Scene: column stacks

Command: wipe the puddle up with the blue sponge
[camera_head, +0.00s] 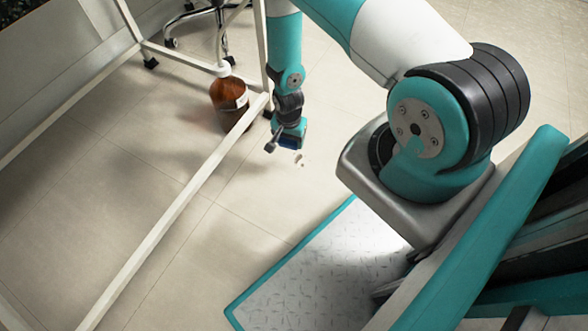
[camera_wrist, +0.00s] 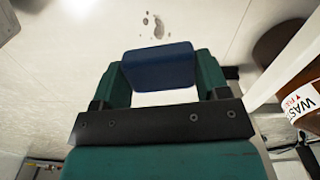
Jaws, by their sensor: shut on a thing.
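The blue sponge (camera_wrist: 158,66) is held between the green fingers of my gripper (camera_wrist: 160,76), which is shut on it. In the head view my gripper (camera_head: 286,141) hangs low over the floor, with the sponge partly visible as a dark blue patch (camera_head: 289,142). The puddle (camera_wrist: 158,26) shows as a few small dark spots on the pale floor, just beyond the sponge in the wrist view. In the head view the puddle (camera_head: 300,160) is faint, just below and right of the gripper. I cannot tell whether the sponge touches the floor.
A brown bottle (camera_head: 227,98) with a white label stands on the floor left of my gripper; its label in the wrist view (camera_wrist: 300,103) reads "WAS". A white metal frame (camera_head: 187,193) runs close by, with a wheeled chair base (camera_head: 172,42) behind. Open tile floor lies around the puddle.

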